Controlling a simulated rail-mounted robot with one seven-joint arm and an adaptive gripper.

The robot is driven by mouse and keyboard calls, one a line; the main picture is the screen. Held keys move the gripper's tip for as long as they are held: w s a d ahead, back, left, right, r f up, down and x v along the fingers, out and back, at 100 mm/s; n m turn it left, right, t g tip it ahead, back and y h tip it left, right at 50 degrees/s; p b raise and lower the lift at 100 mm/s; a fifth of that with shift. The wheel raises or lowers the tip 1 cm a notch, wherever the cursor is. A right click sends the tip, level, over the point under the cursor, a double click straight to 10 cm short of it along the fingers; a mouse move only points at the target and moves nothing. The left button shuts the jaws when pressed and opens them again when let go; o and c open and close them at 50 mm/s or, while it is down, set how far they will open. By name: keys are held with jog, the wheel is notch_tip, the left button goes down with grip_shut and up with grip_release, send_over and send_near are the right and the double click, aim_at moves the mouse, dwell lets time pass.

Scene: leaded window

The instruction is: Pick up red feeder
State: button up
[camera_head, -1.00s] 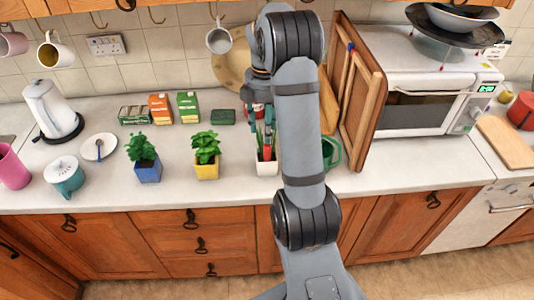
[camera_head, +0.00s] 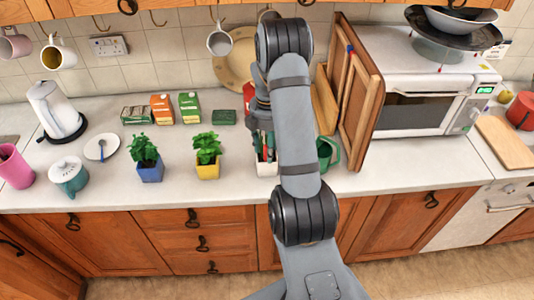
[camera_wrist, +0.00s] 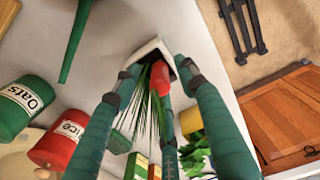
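The red feeder (camera_wrist: 160,78) stands in a white pot (camera_wrist: 150,48) with thin green leaves, seen in the wrist view. The white pot also shows in the head view (camera_head: 266,169), partly behind my arm. My gripper (camera_wrist: 157,75) has teal fingers spread around the feeder, with their tips near the pot's rim. Gaps show between the side fingers and the feeder; whether any finger touches it I cannot tell. In the head view most of my gripper is hidden by my arm.
A yellow pot (camera_head: 207,171) and a blue pot (camera_head: 150,173) with plants stand to the left. A green mug (camera_head: 327,152) is close on the right, with a wooden panel (camera_head: 362,95) beyond it. Cans labelled Oats (camera_wrist: 22,105) and Rice (camera_wrist: 62,138) stand nearby.

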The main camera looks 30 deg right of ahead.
jog(key=shift+c, duration=1.3)
jog(key=c, duration=0.6)
jog(key=shift+c, duration=0.2)
notch_tip(320, 180, up, 10)
jog(key=shift+r+b, duration=0.15)
jog(key=shift+b, duration=0.35)
jog(key=shift+r+p, duration=2.85)
jog(key=shift+r, duration=0.05)
